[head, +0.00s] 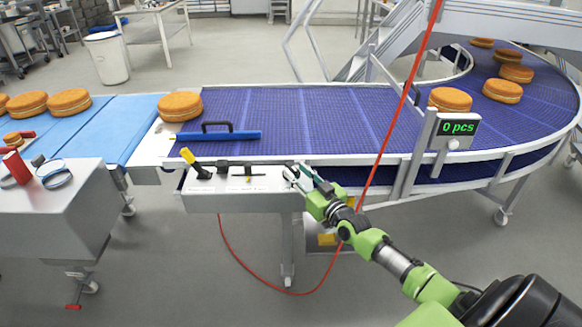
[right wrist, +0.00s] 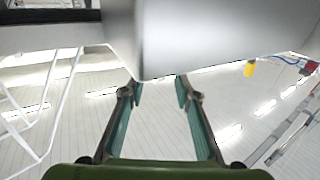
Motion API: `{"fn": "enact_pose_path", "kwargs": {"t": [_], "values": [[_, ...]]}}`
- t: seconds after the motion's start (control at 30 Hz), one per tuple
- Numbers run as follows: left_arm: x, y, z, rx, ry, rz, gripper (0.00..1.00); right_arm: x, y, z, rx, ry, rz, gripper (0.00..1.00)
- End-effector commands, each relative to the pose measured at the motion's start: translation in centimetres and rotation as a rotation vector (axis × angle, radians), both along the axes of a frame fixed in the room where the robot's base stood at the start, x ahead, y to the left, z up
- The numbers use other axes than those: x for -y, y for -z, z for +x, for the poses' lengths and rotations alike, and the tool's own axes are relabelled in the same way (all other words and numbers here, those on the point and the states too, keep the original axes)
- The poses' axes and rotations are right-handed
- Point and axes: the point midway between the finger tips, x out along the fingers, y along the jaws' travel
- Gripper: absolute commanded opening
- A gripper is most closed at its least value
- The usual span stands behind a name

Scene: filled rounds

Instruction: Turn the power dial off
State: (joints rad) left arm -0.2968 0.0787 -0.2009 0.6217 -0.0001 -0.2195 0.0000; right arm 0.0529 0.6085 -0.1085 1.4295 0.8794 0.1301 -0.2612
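A light grey control panel (head: 232,187) is fixed to the near side of the conveyor in the head view. It carries a yellow-topped lever (head: 190,158), a black control (head: 248,172) near its middle and a small dark part (head: 290,173) near its right end, possibly the power dial. My right gripper (head: 302,177) is at that right end, its fingers partly hiding this part. In the right wrist view, its fingers (right wrist: 158,84) are apart, with a smooth grey surface (right wrist: 205,40) beyond the tips. No dial shows there, and contact cannot be told. My left gripper is not in view.
A red cable (head: 385,130) hangs across the view beside my right arm. Filled rounds (head: 180,106) sit on the blue conveyor (head: 310,115). A counter display (head: 458,128) reads "0 pcs". A blue bar with a black handle (head: 218,135) lies behind the panel.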

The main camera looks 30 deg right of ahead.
Motion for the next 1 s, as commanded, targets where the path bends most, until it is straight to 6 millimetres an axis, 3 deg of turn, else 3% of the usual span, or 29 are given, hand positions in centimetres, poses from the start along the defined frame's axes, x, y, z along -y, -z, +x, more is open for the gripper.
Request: {"fn": "enact_pose_path", "kwargs": {"t": [0.1, 0.3, 0.67, 0.8, 1.0], "values": [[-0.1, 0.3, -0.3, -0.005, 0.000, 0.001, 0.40, 0.1, 0.0, 1.8, 0.001, 0.001, -0.001, 0.29], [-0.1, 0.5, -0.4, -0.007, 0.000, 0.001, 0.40, 0.1, 0.0, 3.5, 0.000, 0.000, -0.001, 0.29], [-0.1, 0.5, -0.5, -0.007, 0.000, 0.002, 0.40, 0.1, 0.0, 3.9, -0.001, 0.000, 0.000, 0.29], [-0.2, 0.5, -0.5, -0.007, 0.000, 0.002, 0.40, 0.1, 0.0, 3.9, -0.001, 0.000, 0.000, 0.00], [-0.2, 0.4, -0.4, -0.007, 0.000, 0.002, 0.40, 0.1, 0.0, 3.9, -0.001, 0.001, 0.000, 0.00]]}}
